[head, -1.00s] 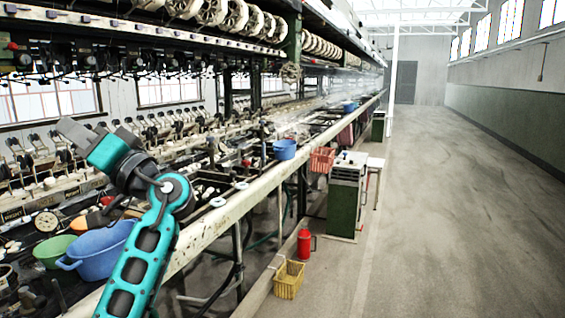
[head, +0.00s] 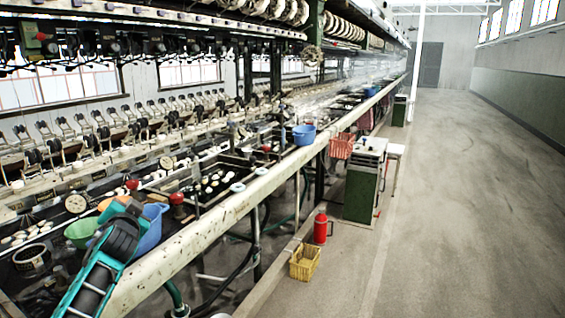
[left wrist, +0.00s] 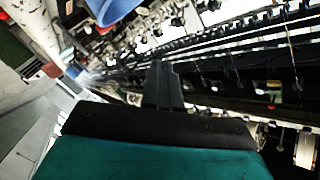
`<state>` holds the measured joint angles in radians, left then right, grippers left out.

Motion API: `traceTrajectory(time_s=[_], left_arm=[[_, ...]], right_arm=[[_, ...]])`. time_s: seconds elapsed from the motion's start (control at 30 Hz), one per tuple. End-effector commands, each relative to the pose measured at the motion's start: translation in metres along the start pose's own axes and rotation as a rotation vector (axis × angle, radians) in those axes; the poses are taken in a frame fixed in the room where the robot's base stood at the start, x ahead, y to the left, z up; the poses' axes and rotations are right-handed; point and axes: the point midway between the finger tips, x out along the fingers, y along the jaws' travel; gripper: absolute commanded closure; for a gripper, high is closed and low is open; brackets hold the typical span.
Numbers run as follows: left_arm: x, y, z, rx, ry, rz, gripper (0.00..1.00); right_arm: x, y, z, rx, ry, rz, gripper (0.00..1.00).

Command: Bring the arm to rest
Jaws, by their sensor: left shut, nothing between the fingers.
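My left gripper (left wrist: 162,80) shows in the left wrist view, its dark fingers together with nothing between them. It points over the reeling bench and its rows of machinery, touching nothing that I can see. In the head view only teal and black links of my left arm show at the lower left, in front of a blue basin. The gripper itself cannot be made out there. My right arm and gripper are not in view.
The blue basin (head: 152,230) and a green bowl (head: 82,232) stand on the bench close to my arm. The pale bench rail (head: 235,205) runs beside it. A red canister (head: 320,229) and yellow basket (head: 304,263) stand on the floor. The right aisle is clear.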

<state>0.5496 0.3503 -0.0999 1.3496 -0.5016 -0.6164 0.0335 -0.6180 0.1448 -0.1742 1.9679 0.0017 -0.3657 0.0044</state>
Motion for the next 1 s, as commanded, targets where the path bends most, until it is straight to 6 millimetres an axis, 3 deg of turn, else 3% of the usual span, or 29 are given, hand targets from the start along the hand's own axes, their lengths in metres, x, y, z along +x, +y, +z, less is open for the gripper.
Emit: traceTrajectory(time_s=[0.13,0.33,0.57,0.67,0.77,0.9,1.0], left_arm=[[-0.003,0.021,-0.027,-0.185,0.13,0.125,1.0],[-0.012,0.031,-0.058,-0.413,0.272,0.231,1.0],[-0.062,0.112,-0.001,-0.403,0.201,0.352,1.0],[-0.093,0.147,0.027,-0.403,0.162,0.41,1.0],[-0.133,0.182,0.059,-0.407,0.113,0.475,1.0],[-0.205,0.226,0.106,-0.423,0.031,0.572,1.0],[-0.259,0.248,0.134,-0.441,-0.032,0.634,1.0]], right_arm=[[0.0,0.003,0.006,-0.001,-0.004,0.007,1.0],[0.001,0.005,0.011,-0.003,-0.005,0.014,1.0],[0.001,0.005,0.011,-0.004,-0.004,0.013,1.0],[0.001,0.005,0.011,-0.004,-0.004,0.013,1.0],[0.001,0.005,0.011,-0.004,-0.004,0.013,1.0],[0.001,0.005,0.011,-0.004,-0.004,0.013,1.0],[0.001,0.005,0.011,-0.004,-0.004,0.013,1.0]])
